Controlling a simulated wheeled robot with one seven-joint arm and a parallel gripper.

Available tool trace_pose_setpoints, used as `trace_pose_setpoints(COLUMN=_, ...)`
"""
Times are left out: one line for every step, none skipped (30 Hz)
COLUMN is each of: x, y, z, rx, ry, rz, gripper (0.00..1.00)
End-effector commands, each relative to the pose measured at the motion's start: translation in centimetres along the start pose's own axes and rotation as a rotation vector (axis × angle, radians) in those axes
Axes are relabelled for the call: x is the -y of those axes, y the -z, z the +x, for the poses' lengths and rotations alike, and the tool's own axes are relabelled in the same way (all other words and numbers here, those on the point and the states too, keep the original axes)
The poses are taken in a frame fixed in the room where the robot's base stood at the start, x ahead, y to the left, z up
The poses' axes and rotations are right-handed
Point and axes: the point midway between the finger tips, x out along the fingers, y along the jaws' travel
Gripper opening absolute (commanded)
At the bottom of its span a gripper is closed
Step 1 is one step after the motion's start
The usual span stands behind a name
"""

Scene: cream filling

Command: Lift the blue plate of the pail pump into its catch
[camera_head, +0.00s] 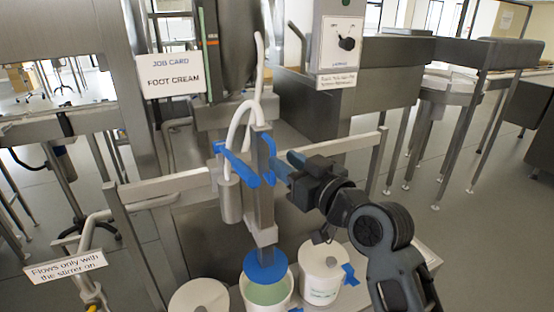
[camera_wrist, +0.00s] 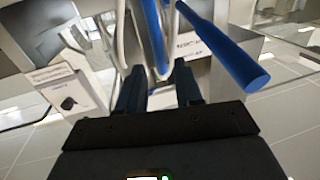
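The pail pump has a steel column (camera_head: 264,205) with a round blue plate (camera_head: 265,266) at its foot. The plate is over an open pail (camera_head: 243,301) of green cream (camera_head: 267,294) and hides the pail's far rim. Blue handle bars (camera_head: 238,165) are at the column's top; a blue bar (camera_wrist: 225,50) also crosses the wrist view. My gripper (camera_head: 287,168) is beside the column's upper right. In the wrist view its two fingers (camera_wrist: 160,82) stand apart, with another blue bar (camera_wrist: 154,35) beyond their tips. I cannot make out the catch.
A lidded pail (camera_head: 318,270) with a blue clip stands to the right and another lidded pail (camera_head: 200,297) to the left. A steel rail (camera_head: 165,186) runs behind the pump. White hoses (camera_head: 240,122) rise above it. Signs (camera_head: 172,70) hang on the machinery.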

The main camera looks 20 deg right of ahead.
Motion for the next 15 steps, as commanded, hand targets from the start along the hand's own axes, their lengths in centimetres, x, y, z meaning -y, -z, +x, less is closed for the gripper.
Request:
trace_pose_setpoints(x=-0.1, y=-0.2, z=-0.8, rx=0.000, ry=-0.002, rz=0.000, gripper=0.35)
trace_pose_setpoints(x=-0.1, y=-0.1, z=-1.2, rx=-0.001, ry=-0.002, rz=0.000, gripper=0.35)
trace_pose_setpoints(x=-0.1, y=-0.1, z=-1.6, rx=-0.001, ry=-0.002, rz=0.000, gripper=0.35)
trace_pose_setpoints(x=-0.1, y=-0.1, z=-1.9, rx=0.000, ry=-0.001, rz=0.000, gripper=0.35)
trace_pose_setpoints(x=-0.1, y=-0.1, z=-2.2, rx=-0.001, ry=-0.001, rz=0.001, gripper=0.35)
trace_pose_setpoints(x=0.0, y=0.0, z=-2.4, rx=-0.001, ry=-0.001, rz=0.001, gripper=0.35)
trace_pose_setpoints(x=0.0, y=0.0, z=-2.6, rx=-0.002, ry=0.000, rz=0.001, gripper=0.35)
trace_pose_setpoints(x=0.0, y=0.0, z=-2.7, rx=-0.002, ry=0.000, rz=0.001, gripper=0.35)
trace_pose_setpoints(x=0.0, y=0.1, z=-2.8, rx=-0.002, ry=0.000, rz=0.001, gripper=0.35)
trace_pose_setpoints(x=0.0, y=0.1, z=-2.8, rx=-0.002, ry=0.000, rz=0.001, gripper=0.35)
trace_pose_setpoints(x=0.0, y=0.1, z=-2.8, rx=-0.002, ry=0.000, rz=0.001, gripper=0.35)
trace_pose_setpoints(x=0.0, y=0.1, z=-2.8, rx=-0.002, ry=0.000, rz=0.001, gripper=0.35)
trace_pose_setpoints(x=0.0, y=0.1, z=-2.8, rx=-0.002, ry=0.000, rz=0.001, gripper=0.35)
trace_pose_setpoints(x=0.0, y=0.1, z=-2.8, rx=-0.002, ry=0.000, rz=0.001, gripper=0.35)
trace_pose_setpoints(x=0.0, y=0.1, z=-2.8, rx=-0.002, ry=0.000, rz=0.001, gripper=0.35)
